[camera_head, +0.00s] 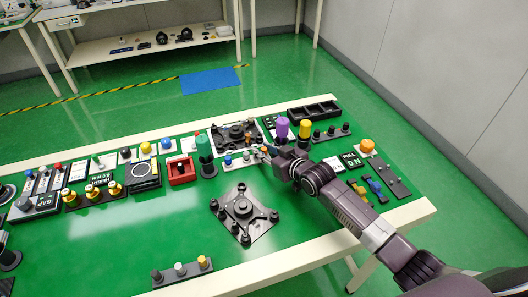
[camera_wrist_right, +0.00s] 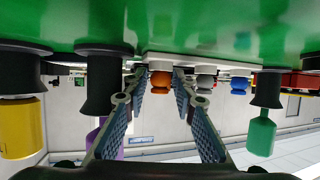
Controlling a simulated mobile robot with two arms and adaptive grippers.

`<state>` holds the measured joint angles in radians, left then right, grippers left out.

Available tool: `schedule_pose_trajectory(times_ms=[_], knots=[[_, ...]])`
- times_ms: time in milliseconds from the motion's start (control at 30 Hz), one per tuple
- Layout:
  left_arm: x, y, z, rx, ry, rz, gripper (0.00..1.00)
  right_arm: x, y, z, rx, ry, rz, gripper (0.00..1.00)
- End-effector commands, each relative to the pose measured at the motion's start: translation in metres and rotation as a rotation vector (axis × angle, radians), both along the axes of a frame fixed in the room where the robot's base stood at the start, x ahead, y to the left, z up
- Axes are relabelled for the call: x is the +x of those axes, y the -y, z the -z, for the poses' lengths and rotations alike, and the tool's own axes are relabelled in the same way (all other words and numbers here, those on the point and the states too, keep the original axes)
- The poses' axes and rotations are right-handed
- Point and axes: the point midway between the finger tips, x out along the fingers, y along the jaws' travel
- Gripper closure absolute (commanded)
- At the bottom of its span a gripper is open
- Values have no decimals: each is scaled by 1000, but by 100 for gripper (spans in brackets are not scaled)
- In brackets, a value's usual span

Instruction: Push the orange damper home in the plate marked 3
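The orange damper (camera_wrist_right: 160,82) sits at the end of a row on a pale rack (camera_wrist_right: 178,60), beside grey and blue dampers. It also shows in the head view (camera_head: 264,149), partly hidden by my gripper. My right gripper (camera_wrist_right: 160,92) is open, with one finger on each side of the orange damper; I cannot tell whether they touch it. In the head view my right gripper (camera_head: 268,154) reaches the rack's right end. A black plate (camera_head: 262,221) with posts lies in front, and another black assembly (camera_head: 237,133) stands behind the rack. I cannot read a 3 on either. My left gripper is out of view.
A purple-topped post (camera_head: 281,127) and a yellow-topped post (camera_head: 305,128) stand close behind my right gripper. A green-topped post (camera_head: 205,150) and a red frame (camera_head: 181,171) stand to the left. The front middle of the table is mostly clear around the black plate.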

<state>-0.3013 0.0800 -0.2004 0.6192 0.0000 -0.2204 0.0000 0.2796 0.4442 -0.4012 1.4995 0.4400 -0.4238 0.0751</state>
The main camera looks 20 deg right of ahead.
Motion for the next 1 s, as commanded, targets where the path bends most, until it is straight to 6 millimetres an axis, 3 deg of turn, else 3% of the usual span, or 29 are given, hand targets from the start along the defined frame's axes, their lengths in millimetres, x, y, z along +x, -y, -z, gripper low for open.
schedule_pose_trajectory(times_ms=[67, 233, 667, 867, 1000], knots=[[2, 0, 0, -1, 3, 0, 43, 0, 0, 0, 0, 0, 0, 76], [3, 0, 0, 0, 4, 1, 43, 0, 0, 0, 0, -1, 0, 93], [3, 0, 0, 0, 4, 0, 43, 0, 0, -3, 0, 0, 0, 94], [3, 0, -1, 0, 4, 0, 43, 0, 0, -22, 1, 2, 0, 94], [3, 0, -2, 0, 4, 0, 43, 0, 0, -47, 0, 3, 0, 94]])
